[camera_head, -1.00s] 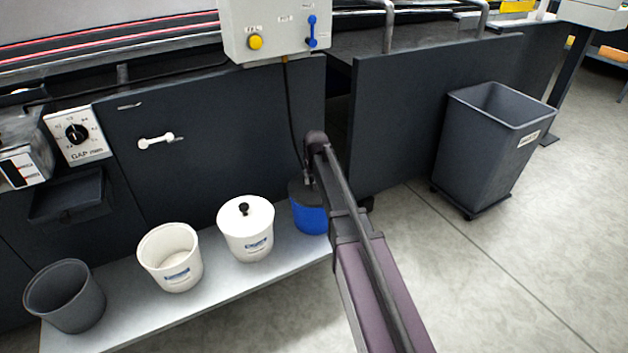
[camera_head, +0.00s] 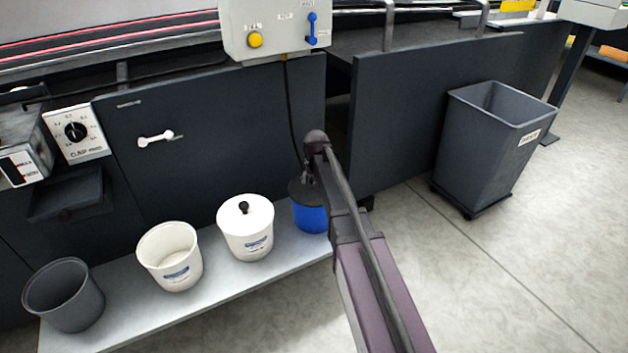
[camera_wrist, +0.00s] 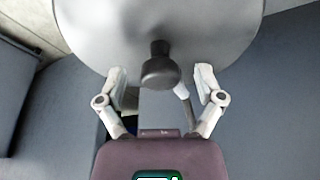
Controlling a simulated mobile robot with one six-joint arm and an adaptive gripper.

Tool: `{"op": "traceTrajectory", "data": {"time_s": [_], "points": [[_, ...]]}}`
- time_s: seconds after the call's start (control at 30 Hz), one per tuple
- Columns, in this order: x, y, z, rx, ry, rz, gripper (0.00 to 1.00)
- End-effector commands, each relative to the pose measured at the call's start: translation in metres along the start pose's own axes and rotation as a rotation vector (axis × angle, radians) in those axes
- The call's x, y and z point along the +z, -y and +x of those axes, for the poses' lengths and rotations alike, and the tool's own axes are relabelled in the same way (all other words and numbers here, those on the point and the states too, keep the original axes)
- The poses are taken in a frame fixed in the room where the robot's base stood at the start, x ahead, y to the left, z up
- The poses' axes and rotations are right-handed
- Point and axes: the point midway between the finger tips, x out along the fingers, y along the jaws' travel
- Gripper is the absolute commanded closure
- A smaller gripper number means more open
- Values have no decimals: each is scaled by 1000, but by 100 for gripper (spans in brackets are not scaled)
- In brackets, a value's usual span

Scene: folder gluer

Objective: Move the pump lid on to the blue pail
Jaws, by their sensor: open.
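The blue pail (camera_head: 310,218) stands at the right end of the low shelf, partly behind my arm. In the wrist view a broad grey round lid (camera_wrist: 100,30) with a dark upright knob (camera_wrist: 160,68) fills the top. My gripper (camera_wrist: 160,82) is open, its two fingers apart on either side of the knob, with no visible contact. The fingertips are hidden in the head view.
A white pail with a white lid and black knob (camera_head: 246,230) stands left of the blue pail. An open white pail (camera_head: 165,262) and an open dark grey pail (camera_head: 62,300) stand further left. A grey bin (camera_head: 485,150) stands on the floor at right. The machine panel (camera_head: 220,140) rises behind.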

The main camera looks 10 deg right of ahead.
Motion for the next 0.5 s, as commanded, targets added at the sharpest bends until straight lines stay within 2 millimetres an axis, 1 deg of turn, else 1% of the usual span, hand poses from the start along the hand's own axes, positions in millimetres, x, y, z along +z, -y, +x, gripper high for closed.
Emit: {"op": "traceTrajectory", "data": {"time_s": [0.27, 0.5], "points": [[-1, 0, -3, 0, 0, 0, 14], [-4, 0, -16, 0, 0, 0, 14]]}}
